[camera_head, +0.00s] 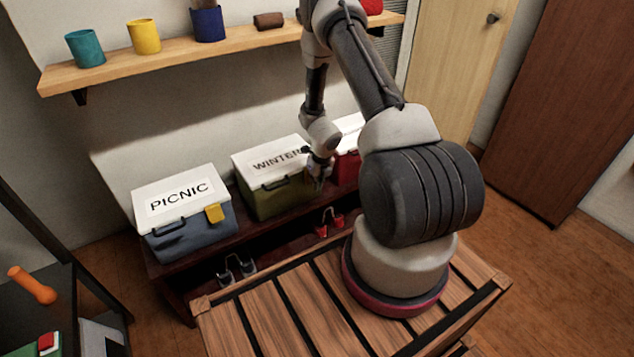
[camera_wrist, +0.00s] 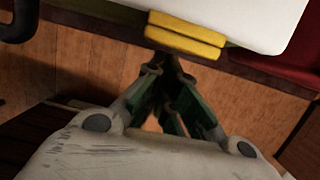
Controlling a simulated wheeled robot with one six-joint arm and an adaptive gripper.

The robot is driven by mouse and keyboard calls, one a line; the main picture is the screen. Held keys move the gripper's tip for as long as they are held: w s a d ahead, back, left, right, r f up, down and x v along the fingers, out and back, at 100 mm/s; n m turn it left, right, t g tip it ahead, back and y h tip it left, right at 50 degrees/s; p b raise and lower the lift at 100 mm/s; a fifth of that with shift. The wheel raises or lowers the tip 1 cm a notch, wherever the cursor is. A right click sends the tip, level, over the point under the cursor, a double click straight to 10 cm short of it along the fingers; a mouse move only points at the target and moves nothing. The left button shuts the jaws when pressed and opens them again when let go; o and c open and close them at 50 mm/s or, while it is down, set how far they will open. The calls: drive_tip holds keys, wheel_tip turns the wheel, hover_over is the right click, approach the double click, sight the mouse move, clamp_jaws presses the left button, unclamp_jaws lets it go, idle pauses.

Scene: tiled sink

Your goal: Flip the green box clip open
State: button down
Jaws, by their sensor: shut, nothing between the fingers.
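The green box (camera_head: 275,199) has a white lid marked WINTER and stands on a dark bench between two other boxes. Its yellow clip (camera_wrist: 185,36) shows in the wrist view at the edge of the white lid (camera_wrist: 240,14). My gripper (camera_head: 319,182) is at the right front of the green box, and hides the clip in the head view. In the wrist view my gripper (camera_wrist: 163,66) is shut and empty, its fingertips just below the clip's lower edge. I cannot tell whether they touch it.
A blue box (camera_head: 190,240) marked PICNIC stands at the left, and a red box (camera_head: 346,167) stands close at the right. A wall shelf (camera_head: 225,47) with several cups hangs above. The floor in front of the clip is clear in the wrist view.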

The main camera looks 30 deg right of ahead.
drive_tip(key=shift+w+f, duration=0.1)
drive_tip(key=shift+w, duration=0.05)
drive_tip(key=shift+w+f, duration=0.2)
drive_tip(key=shift+w, duration=0.1)
drive_tip(key=shift+r, duration=0.1)
drive_tip(key=shift+r, duration=0.7)
